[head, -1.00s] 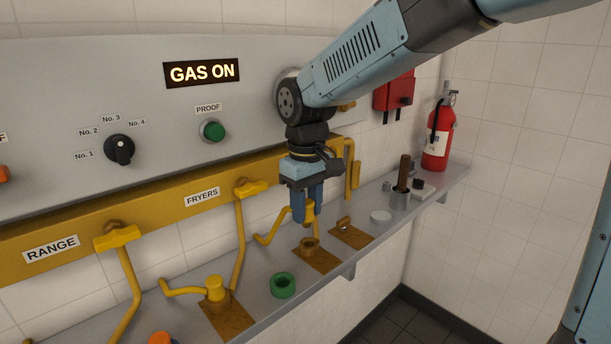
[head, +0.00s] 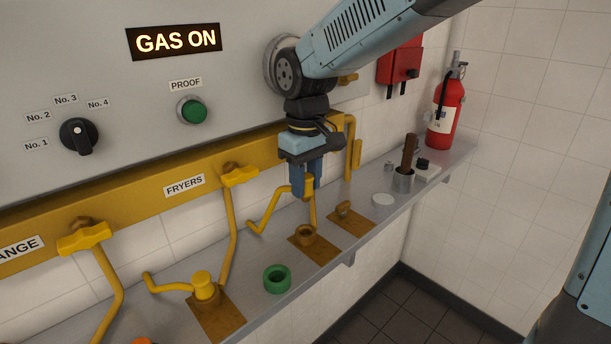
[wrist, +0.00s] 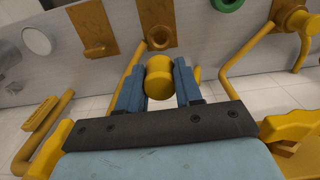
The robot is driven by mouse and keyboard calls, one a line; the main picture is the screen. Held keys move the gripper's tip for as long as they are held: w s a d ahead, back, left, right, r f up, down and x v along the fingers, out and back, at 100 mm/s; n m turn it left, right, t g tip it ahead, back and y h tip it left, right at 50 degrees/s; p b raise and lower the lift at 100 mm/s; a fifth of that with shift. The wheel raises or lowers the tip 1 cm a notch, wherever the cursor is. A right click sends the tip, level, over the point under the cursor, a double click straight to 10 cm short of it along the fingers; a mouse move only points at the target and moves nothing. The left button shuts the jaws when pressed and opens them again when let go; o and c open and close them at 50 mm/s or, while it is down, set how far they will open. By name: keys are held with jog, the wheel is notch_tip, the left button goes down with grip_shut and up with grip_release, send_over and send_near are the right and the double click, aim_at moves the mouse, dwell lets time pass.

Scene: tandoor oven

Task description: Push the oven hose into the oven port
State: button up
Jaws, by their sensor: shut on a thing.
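My gripper (head: 306,186) points straight down with its blue fingers closed on the yellow plug end of the oven hose (head: 309,186). In the wrist view the plug (wrist: 159,80) sits between the two fingers (wrist: 159,88). The oven port (head: 304,233), a brass socket on a brown plate, lies just below the plug, with a visible gap between them. In the wrist view the port (wrist: 160,37) shows beyond the plug, nearly in line with it. The hose bends away to the left behind the gripper. The label above this hose is hidden by my arm.
The fryers hose (head: 203,286) stands plugged in a port at left. A green ring (head: 277,279) lies between the ports. Right of the oven port are another brown plate with a small fitting (head: 344,209), a white disc (head: 382,199) and a metal cup (head: 403,180) on the shelf.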

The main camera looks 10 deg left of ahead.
aim_at(306, 201)
jog(key=shift+f, duration=3.45)
jog(key=shift+s+f, duration=0.1)
jog(key=shift+f, duration=1.3)
jog(key=o, duration=1.2)
jog(key=shift+c, duration=0.2)
jog(key=shift+r, duration=4)
